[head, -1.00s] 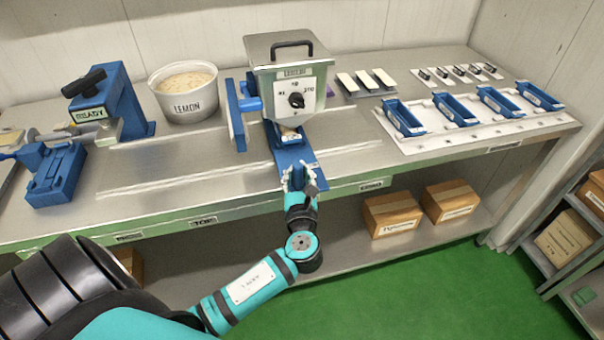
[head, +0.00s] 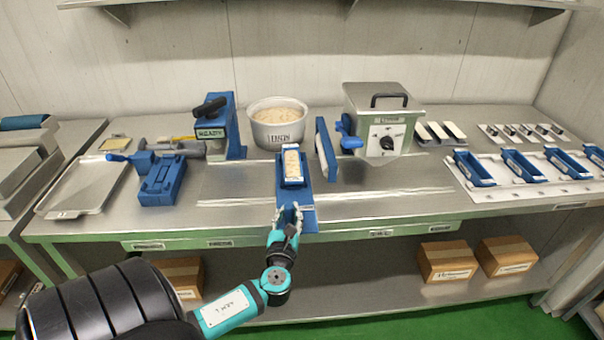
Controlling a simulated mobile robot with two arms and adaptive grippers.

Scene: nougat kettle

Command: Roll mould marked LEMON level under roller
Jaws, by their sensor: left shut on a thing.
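A blue mould (head: 281,172) filled with pale, nutty mass lies on a blue sled plate (head: 309,213) on the steel bench. No LEMON mark is readable on the mould. My left gripper (head: 289,213) is shut on the near part of the sled plate, in front of the mould. The mould stands in the open, left of the grey dispenser box (head: 378,103) and right of the blue stand marked READY (head: 211,133), which has a black handle. I cannot make out a roller clearly. My right gripper is not in view.
A white tub marked LEMON (head: 278,130) stands behind the mould. An upright blue plate (head: 326,150) is close on its right. A blue fixture (head: 162,180) and a metal tray (head: 85,187) lie left. Empty blue moulds (head: 520,166) sit right.

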